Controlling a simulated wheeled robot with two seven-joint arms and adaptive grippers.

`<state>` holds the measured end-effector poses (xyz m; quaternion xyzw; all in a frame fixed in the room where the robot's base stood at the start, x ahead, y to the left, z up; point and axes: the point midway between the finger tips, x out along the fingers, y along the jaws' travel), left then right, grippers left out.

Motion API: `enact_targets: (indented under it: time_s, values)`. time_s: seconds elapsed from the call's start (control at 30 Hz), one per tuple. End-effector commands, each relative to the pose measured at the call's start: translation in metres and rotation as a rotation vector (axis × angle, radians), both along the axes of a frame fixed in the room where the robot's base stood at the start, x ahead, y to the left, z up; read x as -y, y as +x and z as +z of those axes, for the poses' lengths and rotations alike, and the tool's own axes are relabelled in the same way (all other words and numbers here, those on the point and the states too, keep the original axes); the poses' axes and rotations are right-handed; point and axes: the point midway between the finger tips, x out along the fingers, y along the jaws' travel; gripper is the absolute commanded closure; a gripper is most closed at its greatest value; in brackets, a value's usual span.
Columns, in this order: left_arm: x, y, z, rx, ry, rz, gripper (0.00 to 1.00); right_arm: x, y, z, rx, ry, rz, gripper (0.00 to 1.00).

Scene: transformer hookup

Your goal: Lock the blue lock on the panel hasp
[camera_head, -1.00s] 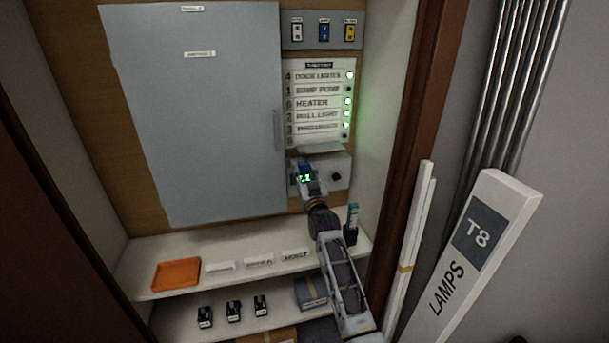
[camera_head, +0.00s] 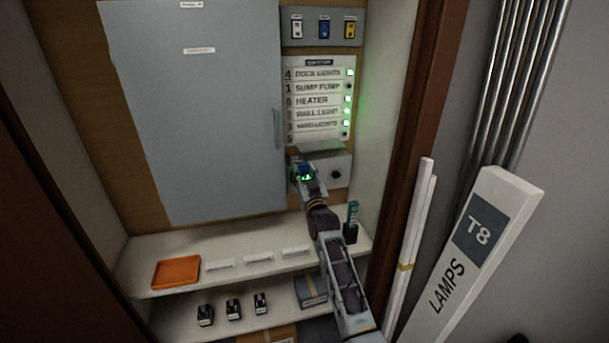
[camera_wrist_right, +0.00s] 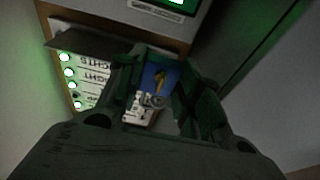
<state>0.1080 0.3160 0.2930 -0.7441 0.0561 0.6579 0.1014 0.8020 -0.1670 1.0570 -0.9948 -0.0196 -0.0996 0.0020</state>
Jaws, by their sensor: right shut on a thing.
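My right gripper (camera_head: 306,168) is at the lower right edge of the large grey panel door (camera_head: 190,110), in front of a small grey box (camera_head: 335,172). In the right wrist view its two dark fingers (camera_wrist_right: 158,85) are shut on the blue lock (camera_wrist_right: 158,76), which has a yellow mark on its face. A small metal part (camera_wrist_right: 152,100) shows just below the lock; I cannot tell if it is the shackle or the hasp. Whether the lock is on the hasp is hidden by the gripper. My left gripper is not in view.
Above the box is a labelled switch list (camera_head: 318,100) with green lights, and above that a strip with white, blue and yellow tags (camera_head: 323,28). The shelf below holds an orange tray (camera_head: 176,272) and a dark upright holder (camera_head: 351,222). Several black items stand lower down.

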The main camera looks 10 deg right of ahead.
Motion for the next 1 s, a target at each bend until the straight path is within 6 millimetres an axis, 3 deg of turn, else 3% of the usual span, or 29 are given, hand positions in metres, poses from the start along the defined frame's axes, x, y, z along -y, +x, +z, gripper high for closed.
enact_targets:
  time_s: [0.4,0.77,0.8,1.0]
  values:
    - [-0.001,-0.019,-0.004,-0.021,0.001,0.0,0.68,0.0,0.0,-0.004,0.001,0.0,0.0,0.93]
    - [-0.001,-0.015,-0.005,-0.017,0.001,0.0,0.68,0.0,0.0,-0.007,0.001,0.0,0.0,0.93]
    - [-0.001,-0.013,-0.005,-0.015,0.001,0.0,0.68,0.0,0.0,-0.007,0.001,0.0,0.0,0.62]
    - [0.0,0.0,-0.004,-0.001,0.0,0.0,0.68,0.0,0.0,-0.007,0.001,0.0,0.0,0.4]
